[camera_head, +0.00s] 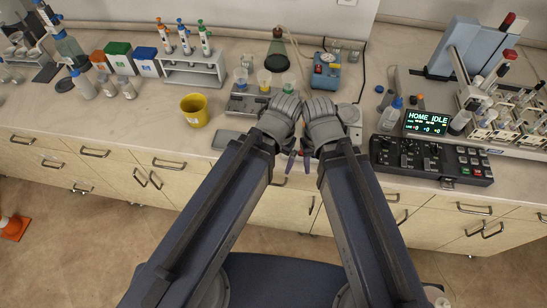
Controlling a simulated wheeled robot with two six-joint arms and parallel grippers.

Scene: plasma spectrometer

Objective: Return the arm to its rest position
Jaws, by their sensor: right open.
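My two arms come in from the bottom and meet near the front edge of the bench. My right gripper (307,160) points down just in front of the bench edge; it is open and I see nothing held in it. My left gripper (289,161) is close beside it on the left. It is mostly hidden behind its own wrist, so I cannot tell whether it is open or shut. The two wrists are side by side with very little gap.
A control panel (432,162) with a screen reading "HOME IDLE" (426,122) stands right of my wrists, a sample rack (493,122) beyond it. A yellow cup (194,110) and pipette stand (192,70) are on the left. Drawers (95,152) line the bench front. An orange cone (14,227) stands on the floor.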

